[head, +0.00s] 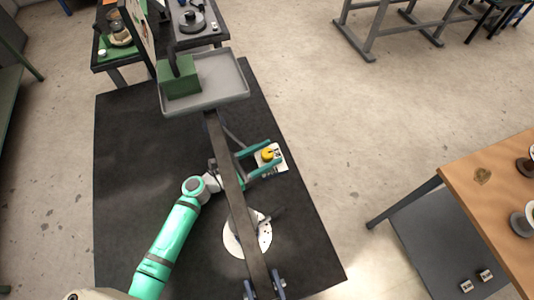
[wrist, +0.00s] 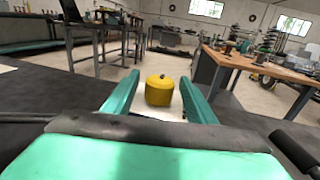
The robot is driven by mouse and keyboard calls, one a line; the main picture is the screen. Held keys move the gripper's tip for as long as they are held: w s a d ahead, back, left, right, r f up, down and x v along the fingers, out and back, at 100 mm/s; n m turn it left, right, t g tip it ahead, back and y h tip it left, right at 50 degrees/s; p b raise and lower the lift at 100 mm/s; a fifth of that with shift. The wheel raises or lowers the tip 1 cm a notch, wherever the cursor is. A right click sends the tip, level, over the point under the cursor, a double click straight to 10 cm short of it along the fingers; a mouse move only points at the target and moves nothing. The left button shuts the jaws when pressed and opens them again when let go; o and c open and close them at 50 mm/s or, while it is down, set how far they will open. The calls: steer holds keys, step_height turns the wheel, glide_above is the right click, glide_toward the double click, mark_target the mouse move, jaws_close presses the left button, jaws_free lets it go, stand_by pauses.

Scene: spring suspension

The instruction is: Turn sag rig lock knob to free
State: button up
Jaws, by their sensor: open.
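The yellow lock knob (head: 267,155) sits on a small white plate (head: 281,164) near the right edge of the black mat. In the wrist view the knob (wrist: 159,90) is a yellow cylinder with a dark mark on top, and it stands centred ahead between my fingers. My gripper (head: 260,158) is open, with one teal finger on each side of the knob; whether they touch it I cannot tell. The fingers also show in the wrist view (wrist: 158,98). The long dark beam (head: 231,185) of the rig passes over my wrist and hides part of it.
A grey tray (head: 225,84) holding a green block (head: 179,80) is at the beam's far end. A round white base (head: 235,243) stands under the beam. A wooden table (head: 495,185) is at the right. The mat's left part is clear.

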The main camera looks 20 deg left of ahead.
steer(key=c, duration=1)
steer(key=shift+c, duration=0.2)
steer(key=shift+g, duration=0.3)
steer(key=m+g+h, duration=0.3)
steer(key=m+g, duration=0.1)
steer(key=g, duration=0.1)
steer(key=shift+w+m+h, duration=0.15)
steer(key=shift+m+h, duration=0.15)
steer(key=shift+h, duration=0.1)
steer(key=m+g, duration=0.2)
steer(key=g, duration=0.2)
steer(key=m+g+h, duration=0.1)
steer(key=m+g, duration=0.2)
steer(key=g, duration=0.2)
steer(key=shift+m, duration=0.3)
steer(key=shift+g, duration=0.4)
steer(key=o, duration=1)
steer(key=shift+o, duration=0.2)
